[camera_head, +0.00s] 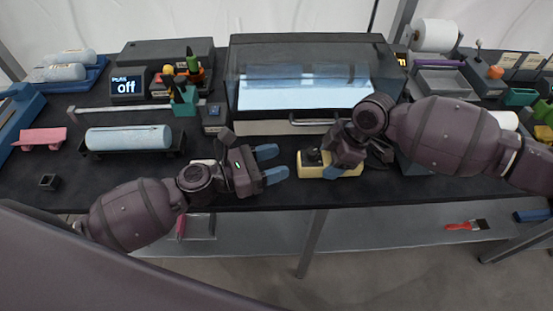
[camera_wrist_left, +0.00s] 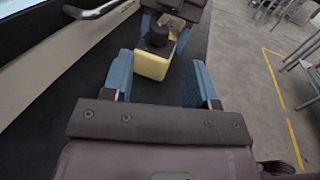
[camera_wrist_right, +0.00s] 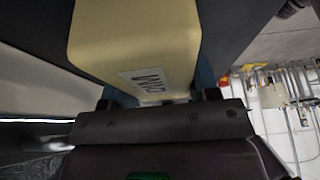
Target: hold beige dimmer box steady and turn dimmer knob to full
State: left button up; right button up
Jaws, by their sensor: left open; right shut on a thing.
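The beige dimmer box (camera_head: 350,171) sits on the dark table in front of the glass-fronted cabinet. Its black knob (camera_head: 313,157) is on top, toward the left end, and shows in the left wrist view (camera_wrist_left: 157,36). My right gripper (camera_head: 340,165) is shut on the box; the right wrist view shows the box (camera_wrist_right: 135,40) with a label (camera_wrist_right: 147,80) between the fingers. My left gripper (camera_head: 271,163) is open and empty, left of the box and apart from it. In the left wrist view its blue fingers (camera_wrist_left: 158,80) point toward the box and knob.
The cabinet (camera_head: 305,85) with a bar handle (camera_head: 312,122) stands just behind. A display (camera_head: 126,86) at the back left reads "off". A pale roll (camera_head: 128,138) lies in a holder at left. The table's front edge is close to both grippers.

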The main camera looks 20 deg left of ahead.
pick_arm(q)
jog(key=s+d+r+m+g+h, duration=0.1)
jog(key=d+r+m+g, duration=0.2)
jog(key=d+m+g, duration=0.35)
jog(key=s+d+r+m+g, duration=0.2)
jog(key=d+r+m+g, duration=0.15)
jog(key=m, duration=0.65)
jog(key=m+t+y, duration=0.2)
jog(key=m+y, duration=1)
jog(key=m, duration=0.8)
send_near(312, 151)
jog(key=shift+n, duration=0.25)
jog(key=x, duration=0.9)
jog(key=shift+f, duration=0.2)
jog(key=shift+c, duration=0.3)
jog(key=c, duration=0.9)
